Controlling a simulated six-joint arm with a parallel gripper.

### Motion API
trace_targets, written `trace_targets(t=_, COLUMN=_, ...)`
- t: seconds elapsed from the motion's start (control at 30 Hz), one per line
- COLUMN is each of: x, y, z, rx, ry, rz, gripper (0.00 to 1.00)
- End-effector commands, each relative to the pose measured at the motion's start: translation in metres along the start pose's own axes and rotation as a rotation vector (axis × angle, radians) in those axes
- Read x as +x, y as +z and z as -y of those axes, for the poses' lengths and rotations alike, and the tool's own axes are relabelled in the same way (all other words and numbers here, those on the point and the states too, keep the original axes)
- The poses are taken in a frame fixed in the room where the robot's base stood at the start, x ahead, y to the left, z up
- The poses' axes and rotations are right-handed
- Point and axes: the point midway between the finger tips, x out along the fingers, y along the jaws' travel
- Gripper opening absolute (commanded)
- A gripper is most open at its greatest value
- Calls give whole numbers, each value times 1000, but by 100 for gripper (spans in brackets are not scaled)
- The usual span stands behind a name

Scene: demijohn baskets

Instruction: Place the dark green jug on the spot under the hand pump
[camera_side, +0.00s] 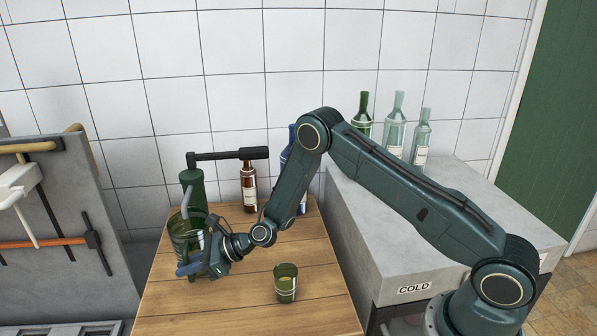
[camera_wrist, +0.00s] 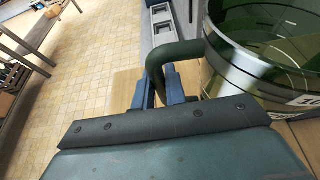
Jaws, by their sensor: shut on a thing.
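The dark green jug (camera_side: 182,238) is see-through glass and stands upright at the left of the wooden table, in front of the hand pump (camera_side: 192,184). The pump's grey spout curves down close to the jug's mouth. My gripper (camera_side: 192,266) is at the jug's near side. In the wrist view the jug (camera_wrist: 262,50) fills the right, and my gripper's blue fingers (camera_wrist: 158,92) are shut on its dark handle (camera_wrist: 168,58). Whether the jug's base touches the table is hidden, and the spot under the pump cannot be made out.
A small green cup (camera_side: 286,285) stands on the table (camera_side: 238,312) to the right. A brown bottle (camera_side: 249,186) stands behind. Several green and pale bottles (camera_side: 396,125) stand on the grey counter. A grey tool panel (camera_side: 60,225) borders the left.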

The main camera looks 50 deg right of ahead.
Motion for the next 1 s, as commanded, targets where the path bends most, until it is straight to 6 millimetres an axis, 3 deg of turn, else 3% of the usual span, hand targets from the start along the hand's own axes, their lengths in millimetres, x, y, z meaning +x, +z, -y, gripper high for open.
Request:
trace_targets(t=0.1, x=8, y=3, z=0, rx=-4, ry=0, rz=4, gripper=0)
trace_targets(t=0.43, x=18, y=-27, z=0, rx=-2, ry=-1, rz=3, gripper=0)
trace_targets(t=0.9, x=20, y=-31, z=0, rx=-3, ry=-2, rz=4, gripper=0)
trace_targets(t=0.93, x=20, y=-33, z=0, rx=-1, ry=0, rz=0, gripper=15)
trace_targets(t=1.0, x=20, y=-32, z=0, rx=-1, ry=0, rz=0, gripper=29)
